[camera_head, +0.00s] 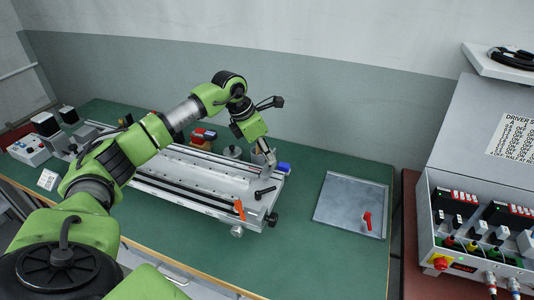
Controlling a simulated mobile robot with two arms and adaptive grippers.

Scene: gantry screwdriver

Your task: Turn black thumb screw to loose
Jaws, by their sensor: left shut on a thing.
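A long silver gantry (190,183) with dark rails lies on the green table. My left arm reaches over it from the left. My left gripper (267,160) points down at the gantry's right end, shut on a small part that its fingers hide. A black lever (265,192) and an orange lever (240,209) stick up on the end plate, in front of the gripper and apart from it. A black knob (272,219) sits on the right end's edge. I cannot tell which black part is the thumb screw. My right gripper is out of view.
A grey metal plate (340,200) with a red handle (368,221) lies to the right. A blue block (283,168) is just beside the gripper. Beyond the table's right edge stands a control cabinet (480,225). The table front (300,260) is clear.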

